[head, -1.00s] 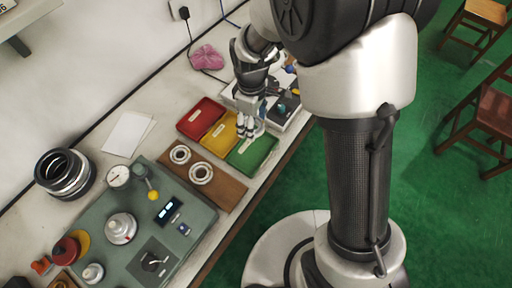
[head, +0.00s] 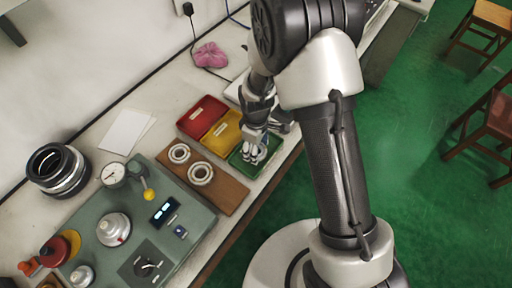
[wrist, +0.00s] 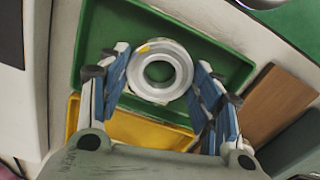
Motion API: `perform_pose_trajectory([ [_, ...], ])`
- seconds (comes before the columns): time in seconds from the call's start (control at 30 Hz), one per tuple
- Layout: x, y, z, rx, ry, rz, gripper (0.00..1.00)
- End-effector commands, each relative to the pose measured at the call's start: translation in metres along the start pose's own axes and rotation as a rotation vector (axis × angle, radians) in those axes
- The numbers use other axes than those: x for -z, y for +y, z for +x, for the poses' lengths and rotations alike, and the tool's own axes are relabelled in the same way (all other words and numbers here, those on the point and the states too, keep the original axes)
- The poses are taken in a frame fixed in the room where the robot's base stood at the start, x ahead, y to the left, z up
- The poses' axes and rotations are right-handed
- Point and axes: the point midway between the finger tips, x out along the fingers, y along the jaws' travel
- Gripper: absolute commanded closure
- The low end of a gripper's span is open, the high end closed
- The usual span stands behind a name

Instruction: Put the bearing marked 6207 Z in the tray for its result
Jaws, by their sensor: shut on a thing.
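A silver bearing ring (wrist: 139,84) with a small yellow mark on its rim is between the fingers of my gripper (wrist: 160,68) in the wrist view. My gripper is shut on it. The ring is inside the outline of the green tray (wrist: 100,18); I cannot tell whether it touches the floor. In the head view my gripper (head: 254,154) is low at the green tray (head: 237,163) and partly hides the ring. The yellow tray (head: 217,137) and the red tray (head: 198,115) are beside it. No 6207 Z marking is readable.
Two bearing rings (head: 200,181) lie on a brown wooden board (head: 228,190) next to the trays. A grey-green test device (head: 190,208) with a dial gauge (head: 113,173) stands at the left. Stacked dark rings (head: 55,172) and white paper (head: 126,130) are near the wall.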

Motion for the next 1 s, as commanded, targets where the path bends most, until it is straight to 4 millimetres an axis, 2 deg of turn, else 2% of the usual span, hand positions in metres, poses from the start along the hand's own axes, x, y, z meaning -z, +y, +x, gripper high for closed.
perform_pose_trajectory([
  [0.27,0.0007,0.0008,0.0012,-0.002,0.002,0.0,0.76],
  [0.3,0.0005,0.0005,0.0021,-0.001,0.001,0.0,0.41],
  [0.6,0.0005,0.0005,0.0009,-0.001,0.001,0.0,0.21],
  [1.0,0.0005,0.0006,-0.0045,-0.002,0.002,0.0,0.21],
])
